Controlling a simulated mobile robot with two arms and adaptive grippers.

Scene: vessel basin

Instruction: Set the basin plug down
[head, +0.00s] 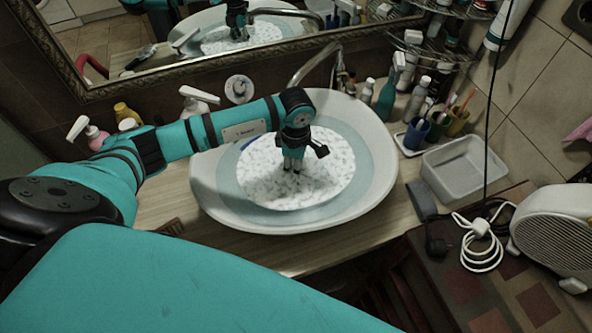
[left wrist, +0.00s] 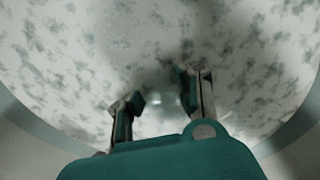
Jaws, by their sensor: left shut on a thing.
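My left gripper (head: 291,168) reaches in from the left and points down at the foam near the middle of the basin. It is shut on the basin plug, which the fingers and foam mostly hide. In the left wrist view, the two fingertips (left wrist: 163,95) stand apart over the foam, with a dim pale patch between them. I cannot make out the plug's outline or whether it touches the basin floor. My right gripper is not in view.
A curved faucet (head: 318,60) rises behind the basin. Bottles, cups and an empty grey tub (head: 464,165) stand to the right. A white heater (head: 560,232) and coiled white cable (head: 480,245) lie at far right. Soap bottles (head: 126,115) stand behind my left arm.

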